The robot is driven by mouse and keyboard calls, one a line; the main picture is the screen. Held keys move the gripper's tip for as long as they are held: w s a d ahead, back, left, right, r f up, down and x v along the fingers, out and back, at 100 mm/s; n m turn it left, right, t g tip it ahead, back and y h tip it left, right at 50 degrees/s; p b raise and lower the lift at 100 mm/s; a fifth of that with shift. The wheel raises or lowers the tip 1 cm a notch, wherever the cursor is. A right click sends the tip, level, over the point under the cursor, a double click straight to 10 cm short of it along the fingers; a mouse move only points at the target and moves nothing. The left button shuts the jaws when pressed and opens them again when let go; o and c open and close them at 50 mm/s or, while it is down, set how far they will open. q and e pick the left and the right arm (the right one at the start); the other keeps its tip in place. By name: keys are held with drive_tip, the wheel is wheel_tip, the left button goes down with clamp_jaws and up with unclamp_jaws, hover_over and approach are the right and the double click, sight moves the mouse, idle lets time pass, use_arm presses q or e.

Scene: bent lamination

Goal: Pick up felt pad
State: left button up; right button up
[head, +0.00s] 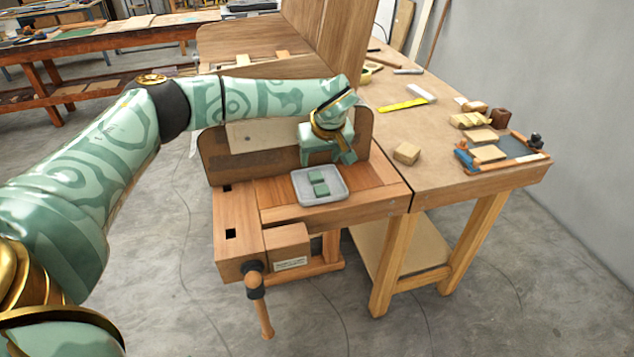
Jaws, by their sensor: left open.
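Two small green pads, which look like the felt, lie in a shallow grey tray (343,193) on the workbench. The rear pad (316,177) and the front pad (321,190) lie close to each other. My left gripper (328,159) is open, with its fingers pointing down, just behind and above the tray. It appears empty and apart from the pads. My right gripper is not in view.
A wooden panel (238,160) stands upright behind the tray. A wood block (406,153) lies on the right-hand table, with a yellow ruler (403,104) farther back. Clamps and blocks crowd its right end. A vise (254,280) projects from the bench front.

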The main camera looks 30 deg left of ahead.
sight(317, 178)
use_arm(q)
drive_tip(key=x, duration=0.3)
drive_tip(key=shift+f+b, duration=0.1)
drive_tip(key=shift+b, duration=0.25)
drive_tip(key=x, duration=0.1)
drive_tip(key=b+x, duration=0.1)
drive_tip(key=x, duration=0.1)
drive_tip(key=b+x, duration=0.1)
drive_tip(key=shift+s+d+f, duration=0.15)
drive_tip(key=shift+d+f, duration=0.15)
drive_tip(key=shift+f, duration=0.15)
drive_tip(key=shift+a+f, duration=0.15)
drive_tip(key=shift+f, duration=0.15)
drive_tip(key=shift+r, duration=0.15)
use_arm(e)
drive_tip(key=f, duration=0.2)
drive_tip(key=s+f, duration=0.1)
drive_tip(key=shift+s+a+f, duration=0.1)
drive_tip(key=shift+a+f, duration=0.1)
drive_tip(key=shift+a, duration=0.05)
use_arm(q)
drive_tip(key=c, duration=1.1)
